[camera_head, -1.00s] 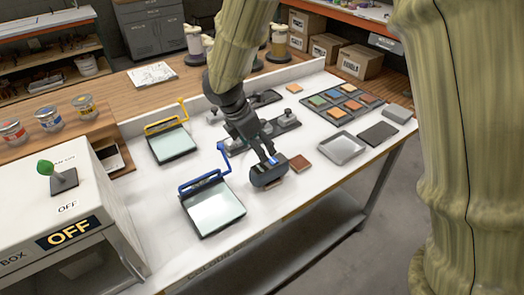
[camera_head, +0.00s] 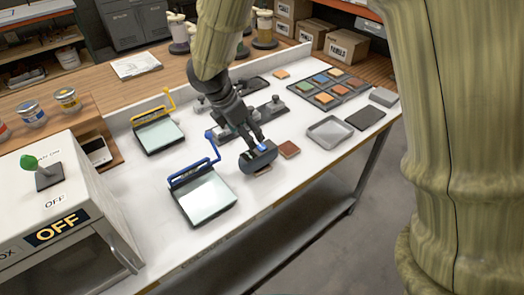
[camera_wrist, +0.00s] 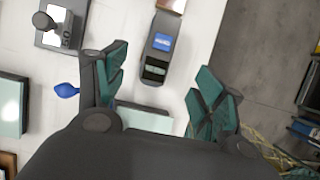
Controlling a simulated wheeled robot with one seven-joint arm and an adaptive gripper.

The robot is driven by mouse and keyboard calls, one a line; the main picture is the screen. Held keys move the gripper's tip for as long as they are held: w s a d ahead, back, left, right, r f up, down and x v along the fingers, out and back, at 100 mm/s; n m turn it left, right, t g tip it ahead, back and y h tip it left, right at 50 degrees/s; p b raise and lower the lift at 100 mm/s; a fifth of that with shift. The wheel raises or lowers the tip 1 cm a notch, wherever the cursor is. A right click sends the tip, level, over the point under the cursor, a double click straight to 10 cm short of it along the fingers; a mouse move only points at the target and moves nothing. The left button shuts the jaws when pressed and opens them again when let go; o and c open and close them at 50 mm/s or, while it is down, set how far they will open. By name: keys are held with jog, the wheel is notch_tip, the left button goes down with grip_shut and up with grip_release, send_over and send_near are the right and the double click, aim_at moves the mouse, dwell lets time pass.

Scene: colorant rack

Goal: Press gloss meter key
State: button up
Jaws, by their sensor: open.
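The gloss meter (camera_head: 258,159) is a dark, rounded block on the white table, near its front edge. Its top carries a blue patch (camera_wrist: 162,41) with white marking and a dark greenish window (camera_wrist: 155,70) in the wrist view. I cannot tell which of these is the key. My gripper (camera_head: 259,142) is just above the meter in the head view and hides part of its top. In the wrist view my gripper (camera_wrist: 162,63) is open, with a finger to each side of the meter's near end and nothing held. I cannot tell whether it touches the meter.
A blue-handled glass frame (camera_head: 205,199) stands left of the meter, and a yellow-handled one (camera_head: 158,134) farther back. A brown tile (camera_head: 289,149), a metal tray (camera_head: 330,132) and a color swatch board (camera_head: 348,88) lie right. A light box (camera_head: 40,195) marked OFF stands at left.

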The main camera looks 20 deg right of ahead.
jog(key=shift+c, duration=0.3)
grip_shut()
dwell(0.4)
dwell(1.1)
